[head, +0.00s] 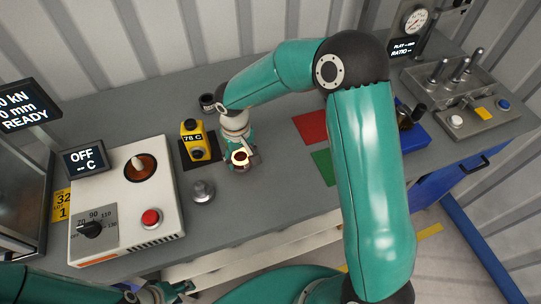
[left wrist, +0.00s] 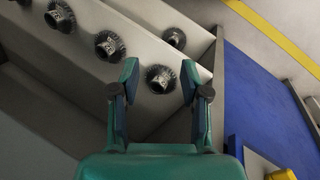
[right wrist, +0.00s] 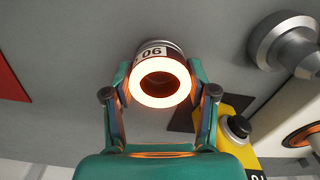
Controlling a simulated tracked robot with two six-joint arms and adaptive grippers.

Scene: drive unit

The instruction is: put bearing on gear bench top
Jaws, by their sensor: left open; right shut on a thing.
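The bearing (head: 241,158) is a short metal ring with a number label and a glowing orange end face; it also shows in the right wrist view (right wrist: 158,82). My right gripper (head: 238,146) is shut on the bearing at the middle of the grey bench top (head: 265,200). I cannot tell whether the bearing touches the bench top. In the right wrist view the two fingers (right wrist: 159,88) grip its sides. My left gripper (left wrist: 160,82) is open and empty. Several dark bevel gears (left wrist: 109,44) lie on a pale surface beyond it, one between the fingers in the picture.
A silver knob-shaped part (head: 203,191) and a dark cylinder (head: 208,102) are near. A white heater (head: 125,205) reads OFF. Red (head: 310,127) and green (head: 323,166) patches lie right.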

